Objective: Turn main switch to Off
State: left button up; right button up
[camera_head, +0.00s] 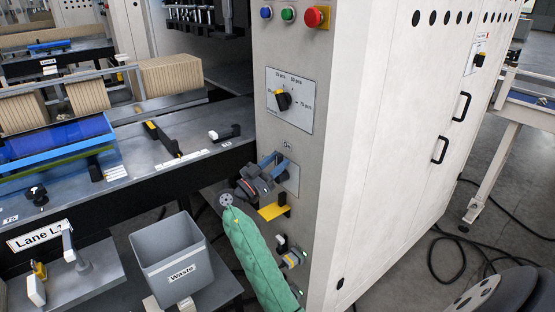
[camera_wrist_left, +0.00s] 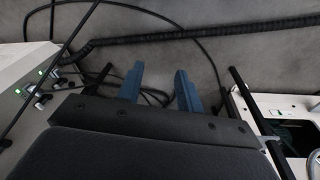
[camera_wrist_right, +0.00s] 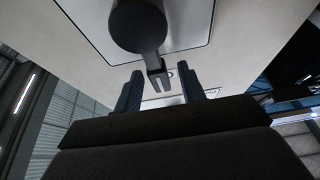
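A grey panel plate marked "On" (camera_head: 292,180) sits low on the machine's front column, partly hidden by my right gripper. My right gripper (camera_head: 272,164), with blue fingers, is in front of this plate. In the right wrist view a dark round knob (camera_wrist_right: 138,25) with a grey stem (camera_wrist_right: 156,72) shows above and between the right fingers (camera_wrist_right: 160,85). These fingers are open, with gaps to the stem on both sides; I see no contact. My left gripper (camera_wrist_left: 159,85) is open and empty above the floor, out of the head view.
Above the plate are a selector dial (camera_head: 283,101) and a red button (camera_head: 314,17). Below it are a yellow part (camera_head: 273,211) and small lit switches (camera_head: 291,257). A grey waste bin (camera_head: 172,262) stands left of my arm. Cables (camera_head: 465,260) lie on the floor at right.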

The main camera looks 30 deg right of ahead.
pick_arm(q)
jog(key=shift+f, duration=0.6)
pick_arm(e)
jog(key=shift+d+r, duration=0.1)
jog(key=shift+d, duration=0.2)
grip_shut()
pick_arm(q)
jog(key=shift+a, duration=0.15)
